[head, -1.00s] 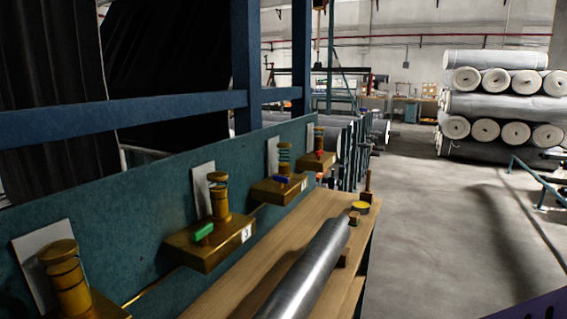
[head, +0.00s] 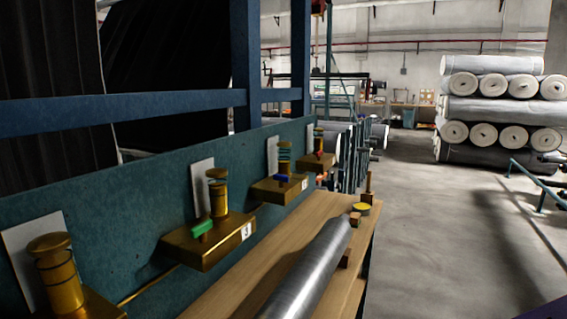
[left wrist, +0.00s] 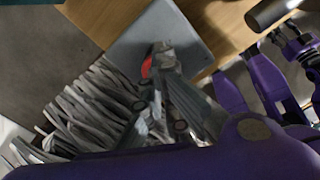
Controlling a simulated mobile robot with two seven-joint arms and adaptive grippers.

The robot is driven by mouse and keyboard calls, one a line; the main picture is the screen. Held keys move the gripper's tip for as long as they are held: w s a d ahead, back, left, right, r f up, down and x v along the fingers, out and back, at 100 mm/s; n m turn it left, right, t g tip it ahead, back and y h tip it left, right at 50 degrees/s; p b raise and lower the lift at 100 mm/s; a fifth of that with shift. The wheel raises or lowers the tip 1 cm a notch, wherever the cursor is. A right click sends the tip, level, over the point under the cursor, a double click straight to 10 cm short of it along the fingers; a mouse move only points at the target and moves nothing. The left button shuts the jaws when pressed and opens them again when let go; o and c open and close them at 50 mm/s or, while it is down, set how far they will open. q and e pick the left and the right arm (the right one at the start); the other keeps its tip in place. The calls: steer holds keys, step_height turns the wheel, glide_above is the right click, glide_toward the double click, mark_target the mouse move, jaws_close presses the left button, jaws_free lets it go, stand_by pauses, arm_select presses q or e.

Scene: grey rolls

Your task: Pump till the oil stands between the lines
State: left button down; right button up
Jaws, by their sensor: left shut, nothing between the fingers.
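In the head view several brass oil units line a teal panel. Each has a ringed upright cylinder before a white card. The nearest cylinder (head: 60,280) looks amber up to its cap. The second cylinder (head: 218,200) is amber low down and looks clearer above, with dark rings. Its box (head: 207,249) carries a label reading 3 and a green handle (head: 201,228). Farther units have a blue handle (head: 281,178) and a red handle (head: 318,155). Exact oil levels against the lines cannot be read. In the left wrist view my left gripper (left wrist: 163,55) is shut and empty.
A wooden bench (head: 245,265) holds a long metal roller (head: 308,270) and a yellow round item (head: 361,209). Teal posts and a rail (head: 125,105) stand at left. Stacked fabric rolls (head: 495,105) stand at back right. The grey floor (head: 430,240) between is mostly open.

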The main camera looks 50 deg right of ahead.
arm_select(q)
steer(key=shift+r, duration=0.25)
steer(key=shift+r+p, duration=0.55)
steer(key=shift+r, duration=0.15)
step_height(320, 180, up, 6)
steer(key=p, duration=0.3)
steer(key=shift+r, duration=0.25)
arm_select(e)
steer(key=shift+t, duration=0.4)
steer(key=w+r, duration=0.1)
steer(key=r, duration=0.2)
steer(key=w+r, duration=0.1)
steer(key=shift+w+r, duration=0.35)
arm_select(q)
steer(key=shift+f, duration=0.1)
arm_select(e)
steer(key=shift+s+d, duration=0.1)
steer(key=shift+s, duration=0.15)
